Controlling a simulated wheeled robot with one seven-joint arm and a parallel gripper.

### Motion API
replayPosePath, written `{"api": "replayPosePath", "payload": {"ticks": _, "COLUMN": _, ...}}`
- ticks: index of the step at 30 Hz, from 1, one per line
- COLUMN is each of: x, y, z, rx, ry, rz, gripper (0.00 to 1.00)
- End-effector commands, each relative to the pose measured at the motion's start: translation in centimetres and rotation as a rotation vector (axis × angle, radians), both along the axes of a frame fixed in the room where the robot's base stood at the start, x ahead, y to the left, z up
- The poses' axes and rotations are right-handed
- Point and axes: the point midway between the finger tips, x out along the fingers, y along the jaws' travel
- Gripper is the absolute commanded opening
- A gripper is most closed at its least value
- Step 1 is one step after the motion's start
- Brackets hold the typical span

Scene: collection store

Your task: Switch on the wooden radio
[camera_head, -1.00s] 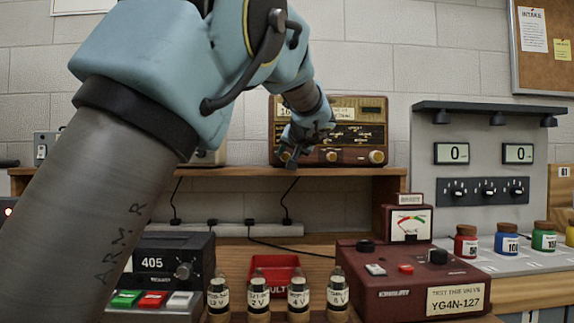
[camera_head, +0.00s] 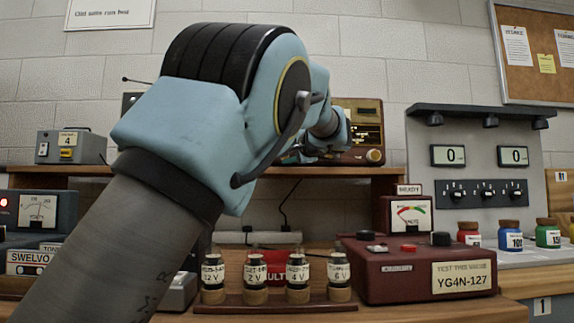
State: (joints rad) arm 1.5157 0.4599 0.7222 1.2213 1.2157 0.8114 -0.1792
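The wooden radio (camera_head: 368,112) stands on the wooden shelf at the back. My arm covers its left part; its right side, part of the dial and the right knob (camera_head: 374,155) show. My gripper (camera_head: 297,157) is at the radio's lower left front, mostly hidden behind my own forearm. I cannot see its fingertips clearly, nor whether it touches a knob. The radio's left knobs are hidden.
The shelf (camera_head: 395,172) runs across the back. Below it stand several labelled valves (camera_head: 297,272) on a wooden stand and a maroon valve tester (camera_head: 420,268). A grey box marked 4 (camera_head: 70,147) sits on the shelf's left. Coloured jars (camera_head: 508,238) stand at right.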

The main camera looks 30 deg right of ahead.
Motion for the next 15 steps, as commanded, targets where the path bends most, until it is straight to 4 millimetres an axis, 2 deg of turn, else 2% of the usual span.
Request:
{"api": "replayPosePath", "payload": {"ticks": 1, "x": -0.02, "y": -0.06, "z": -0.47, "rx": 0.022, "ry": -0.010, "rz": -0.001, "gripper": 0.00}}
{"api": "replayPosePath", "payload": {"ticks": 15, "x": -0.03, "y": -0.09, "z": -0.19, "rx": 0.134, "ry": -0.062, "rz": -0.002, "gripper": 0.00}}
